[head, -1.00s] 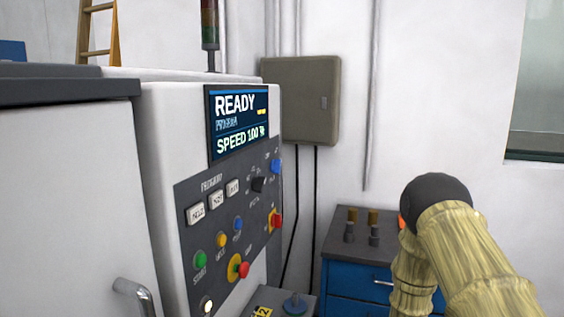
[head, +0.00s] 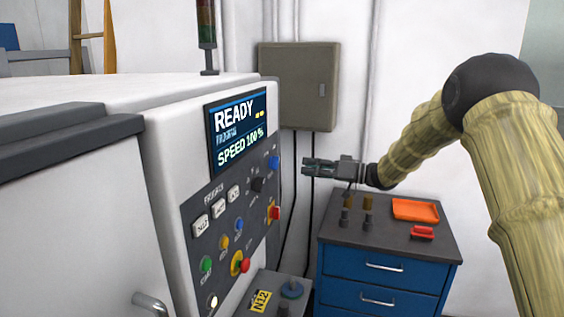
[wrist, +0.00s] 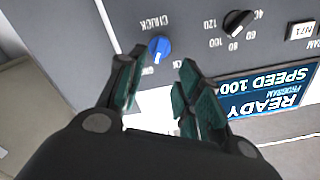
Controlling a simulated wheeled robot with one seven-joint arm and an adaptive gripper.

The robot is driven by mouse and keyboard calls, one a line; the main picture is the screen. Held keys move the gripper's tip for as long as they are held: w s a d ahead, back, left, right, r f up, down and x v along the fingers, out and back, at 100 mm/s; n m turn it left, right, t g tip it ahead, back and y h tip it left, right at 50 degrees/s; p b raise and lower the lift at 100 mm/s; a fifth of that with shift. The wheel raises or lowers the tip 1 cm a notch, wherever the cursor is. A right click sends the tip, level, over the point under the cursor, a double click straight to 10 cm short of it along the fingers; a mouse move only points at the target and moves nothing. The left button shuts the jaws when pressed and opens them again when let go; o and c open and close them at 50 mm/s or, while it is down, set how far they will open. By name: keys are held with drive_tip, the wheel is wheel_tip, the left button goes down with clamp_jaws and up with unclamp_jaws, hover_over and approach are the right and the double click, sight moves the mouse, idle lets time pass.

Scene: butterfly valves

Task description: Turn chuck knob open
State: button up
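The chuck knob (head: 273,163) is the blue round knob at the upper right of the machine's control panel. In the wrist view the blue knob (wrist: 159,48) shows below an upside-down CHUCK label, just beyond the fingertips. My gripper (head: 306,167) points left at the panel from the right, with a gap to the knob. In the wrist view its two fingers (wrist: 157,80) are apart, with nothing between them. The knob's exact setting is too small to read.
A black speed dial (wrist: 238,22) and a red switch (head: 275,213) share the panel. The READY screen (head: 238,132) is above. A grey wall box (head: 298,86) hangs behind. A blue cabinet (head: 385,265) with an orange tray (head: 415,210) stands below my arm.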

sight(278, 164)
drive_tip(key=p+x, duration=0.4)
drive_tip(key=x, duration=0.6)
drive_tip(key=shift+f, duration=0.1)
clamp_jaws()
